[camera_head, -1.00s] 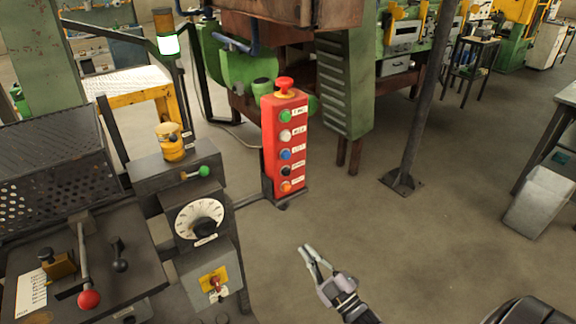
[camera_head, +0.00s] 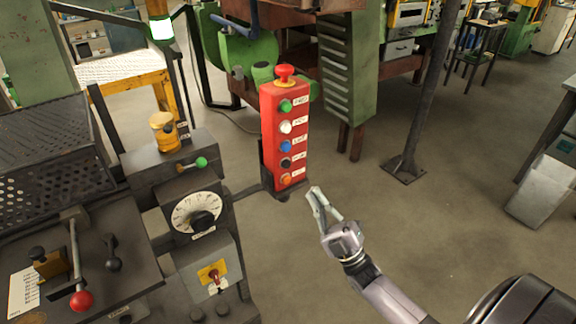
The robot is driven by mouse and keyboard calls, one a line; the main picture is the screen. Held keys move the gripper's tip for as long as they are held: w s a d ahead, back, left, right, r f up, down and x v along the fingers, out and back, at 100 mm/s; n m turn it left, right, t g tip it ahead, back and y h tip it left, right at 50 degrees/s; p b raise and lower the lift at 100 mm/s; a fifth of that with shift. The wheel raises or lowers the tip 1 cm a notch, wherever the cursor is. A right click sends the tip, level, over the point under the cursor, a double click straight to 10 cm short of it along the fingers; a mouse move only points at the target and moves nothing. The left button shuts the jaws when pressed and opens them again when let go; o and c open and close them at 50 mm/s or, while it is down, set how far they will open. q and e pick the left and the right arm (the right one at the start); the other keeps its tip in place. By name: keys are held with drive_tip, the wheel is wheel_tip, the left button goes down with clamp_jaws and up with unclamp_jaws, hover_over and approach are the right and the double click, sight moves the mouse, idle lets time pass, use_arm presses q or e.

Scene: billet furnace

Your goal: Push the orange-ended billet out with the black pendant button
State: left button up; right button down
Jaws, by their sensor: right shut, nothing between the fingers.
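A red pendant box (camera_head: 268,135) stands upright near the middle of the view, with a red mushroom knob on top. Its face has a column of buttons: green, white, blue, the black button (camera_head: 285,162), then orange at the bottom. Each has a small white label beside it, too small to read. My right gripper (camera_head: 318,203) is shut and empty, in front of and below the pendant's lower right corner, apart from the buttons. The orange-ended billet cannot be made out. My left gripper is out of view.
A control desk with a dial (camera_head: 197,212), levers and a red ball knob (camera_head: 81,301) fills the left side. A dark post (camera_head: 424,95) stands on a floor plate right of the pendant. Open floor lies around my right arm. A grey bin (camera_head: 541,190) stands far right.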

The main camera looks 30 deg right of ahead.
sight(286, 164)
drive_tip(key=w+b, duration=0.3)
drive_tip(key=w, duration=0.5)
drive_tip(key=shift+w+a+b, duration=0.25)
drive_tip(key=shift+a+b, duration=0.05)
drive_tip(key=shift+a, duration=0.05)
drive_tip(key=shift+w+f, duration=0.1)
drive_tip(key=shift+w, duration=0.05)
idle(1.0)
drive_tip(key=shift+w+b, duration=0.25)
drive_tip(key=shift+b, duration=0.05)
drive_tip(key=shift+w+b, duration=0.4)
drive_tip(key=shift+w, duration=0.1)
idle(0.6)
drive_tip(key=shift+s, duration=0.1)
drive_tip(key=shift+s+p, duration=0.45)
drive_tip(key=shift+s, duration=0.4)
